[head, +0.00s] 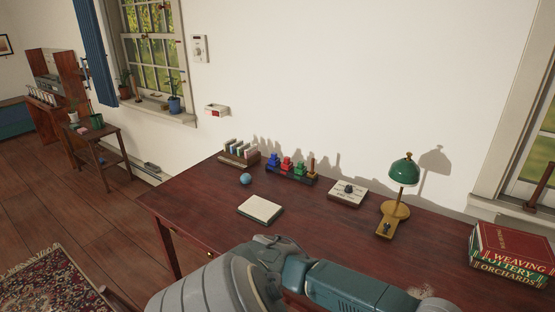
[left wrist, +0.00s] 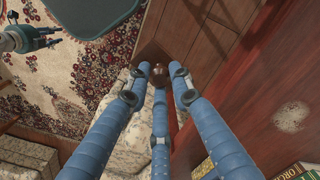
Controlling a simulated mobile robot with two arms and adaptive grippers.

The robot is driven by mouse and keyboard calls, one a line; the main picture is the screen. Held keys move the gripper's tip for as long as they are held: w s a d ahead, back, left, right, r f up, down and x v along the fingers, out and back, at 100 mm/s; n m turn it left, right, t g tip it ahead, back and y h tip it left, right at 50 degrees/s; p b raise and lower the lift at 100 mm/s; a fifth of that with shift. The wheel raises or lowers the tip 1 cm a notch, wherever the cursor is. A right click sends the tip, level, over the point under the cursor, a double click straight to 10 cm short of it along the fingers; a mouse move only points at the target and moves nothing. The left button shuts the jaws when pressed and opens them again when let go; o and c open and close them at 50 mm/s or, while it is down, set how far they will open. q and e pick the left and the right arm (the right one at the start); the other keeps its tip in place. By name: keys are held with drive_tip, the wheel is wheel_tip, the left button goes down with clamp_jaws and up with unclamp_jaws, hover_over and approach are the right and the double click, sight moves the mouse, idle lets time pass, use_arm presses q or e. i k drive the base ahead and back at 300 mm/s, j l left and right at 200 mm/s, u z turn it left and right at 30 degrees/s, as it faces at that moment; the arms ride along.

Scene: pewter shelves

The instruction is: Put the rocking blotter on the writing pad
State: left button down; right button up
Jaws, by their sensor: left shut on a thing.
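The writing pad (head: 261,208), a pale sheet with a dark border, lies bare on the left part of the desk in the head view. My left gripper (left wrist: 158,78) shows in the left wrist view. Its three blue fingers close around a small dark brown rounded thing (left wrist: 158,70), likely the rocking blotter's knob; the rest is hidden or too small to tell. These fingertips appear beside the desk's front edge. In the head view my arm crosses the front of the desk and its gripper is out of sight. My right gripper (left wrist: 45,38) shows small at the upper left of the wrist view.
On the desk (head: 330,238) stand a green lamp (head: 404,171), a white block with a dark knob (head: 348,193), a rack of coloured bottles (head: 290,172), a blue ball (head: 246,179) and stacked books (head: 512,255). A patterned rug (left wrist: 90,50) covers the floor.

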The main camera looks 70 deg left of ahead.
sight(260, 207)
drive_tip(key=k+j+z, duration=0.15)
drive_tip(key=z, duration=0.3)
drive_tip(key=k+z, duration=0.4)
drive_tip(key=k+l+z, duration=0.1)
drive_tip(key=k+z, duration=0.15)
drive_tip(key=z, duration=0.2)
drive_tip(key=k+l+z, duration=0.15)
drive_tip(key=z, duration=0.25)
drive_tip(key=k+j+z, duration=0.15)
drive_tip(key=k+z, duration=0.15)
drive_tip(key=k, duration=0.55)
drive_tip(key=k+z, duration=0.3)
drive_tip(key=k, duration=0.55)
drive_tip(key=k+j, duration=0.1)
drive_tip(key=k, duration=0.4)
drive_tip(key=k+j+u, duration=0.15)
drive_tip(key=k, duration=0.3)
drive_tip(key=k+j, duration=0.1)
drive_tip(key=k, duration=0.4)
drive_tip(key=u, duration=0.05)
